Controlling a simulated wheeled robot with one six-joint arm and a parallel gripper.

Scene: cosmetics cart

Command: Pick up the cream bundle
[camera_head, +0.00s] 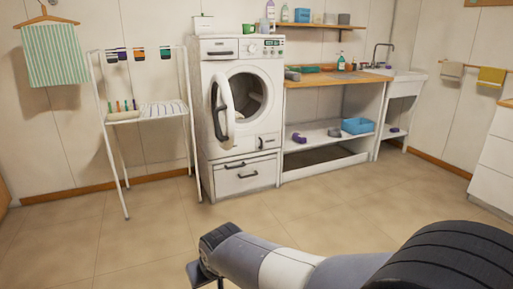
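A small cream rolled shape (124,116), which looks like the cream bundle, lies at the left front of the white drying rack's shelf (150,119). It is small in the picture, so its exact form is hard to tell. My arm reaches in from the lower right, low over the floor. My gripper (207,277) is at the bottom edge of the picture, well apart from the rack and nearer to me. It is partly cut off, and its fingertips and opening do not show clearly.
A white washing machine (216,163) with its round door open stands right of the rack. A wooden-topped bench (330,80) and a sink (396,74) are further right. White drawers (497,150) stand at the right edge. The tiled floor (150,235) in front is clear.

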